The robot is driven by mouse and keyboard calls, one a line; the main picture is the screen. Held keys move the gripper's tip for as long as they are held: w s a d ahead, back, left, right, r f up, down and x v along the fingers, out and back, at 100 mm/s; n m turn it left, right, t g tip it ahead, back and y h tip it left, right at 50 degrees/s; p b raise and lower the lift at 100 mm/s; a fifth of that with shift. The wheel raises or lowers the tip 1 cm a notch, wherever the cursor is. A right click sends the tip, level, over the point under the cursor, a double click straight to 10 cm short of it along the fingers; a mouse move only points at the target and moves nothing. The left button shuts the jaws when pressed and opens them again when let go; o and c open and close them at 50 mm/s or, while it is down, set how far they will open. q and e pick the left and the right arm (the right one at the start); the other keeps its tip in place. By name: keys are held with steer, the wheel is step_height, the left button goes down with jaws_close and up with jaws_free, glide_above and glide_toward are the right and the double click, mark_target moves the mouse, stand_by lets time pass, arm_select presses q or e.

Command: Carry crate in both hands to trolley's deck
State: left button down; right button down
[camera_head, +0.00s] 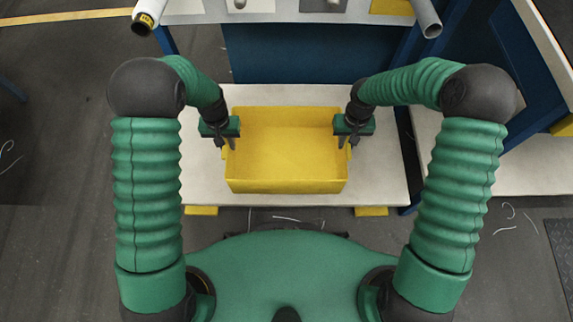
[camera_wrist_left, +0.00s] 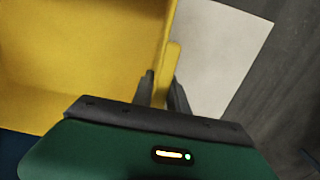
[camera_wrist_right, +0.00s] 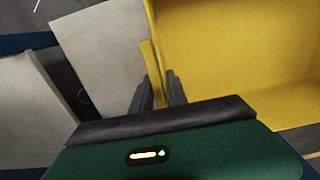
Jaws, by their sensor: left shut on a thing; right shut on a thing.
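The yellow crate (camera_head: 288,186) is open-topped and looks empty. In the head view it is in front of me, over a pale deck-like surface (camera_head: 392,180); I cannot tell whether it rests on it or is held just above. My left gripper (camera_head: 229,141) is shut on the crate's left side, and in the left wrist view its fingers (camera_wrist_left: 162,88) straddle a yellow tab beside the wall. My right gripper (camera_head: 347,141) is shut on the right side, its fingers (camera_wrist_right: 158,88) around a similar yellow tab. The crate looks about level.
Behind the crate is a dark blue panel (camera_head: 290,54) under a pale shelf (camera_head: 270,12) with a grey tube end at the right. Another pale surface (camera_head: 545,170) stands to the right. Two yellow blocks (camera_head: 201,211) (camera_head: 371,211) show below the front edge. Grey floor lies open at left.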

arm_select(q)
steer(key=shift+f, duration=0.1)
arm_select(e)
steer(key=shift+f, duration=0.1)
